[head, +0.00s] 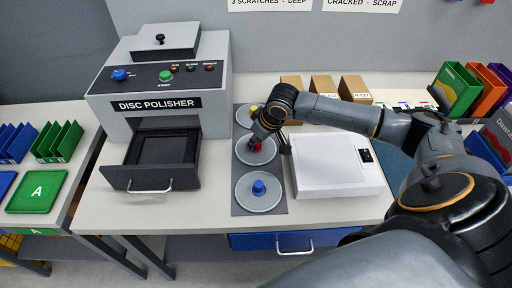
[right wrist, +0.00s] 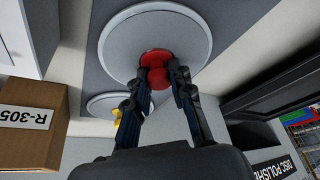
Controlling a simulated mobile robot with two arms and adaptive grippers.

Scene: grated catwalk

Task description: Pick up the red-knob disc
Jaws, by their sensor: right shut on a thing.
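The red-knob disc (head: 242,154) is a grey round plate with a red knob, in the middle of a row of three discs on a dark grey mat (head: 238,202). My right gripper (head: 256,143) reaches down over it and is shut on the red knob. The right wrist view shows both fingers (right wrist: 158,78) on either side of the knob, with the disc (right wrist: 123,45) beyond them. I cannot tell whether the disc touches the mat. My left gripper is not in view.
The yellow-knob disc (head: 241,117) lies behind and the blue-knob disc (head: 245,198) in front. The disc polisher (head: 160,75) stands left, its drawer (head: 150,178) open. A white flat box (head: 330,170) is close right, with cardboard boxes (head: 354,89) behind.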

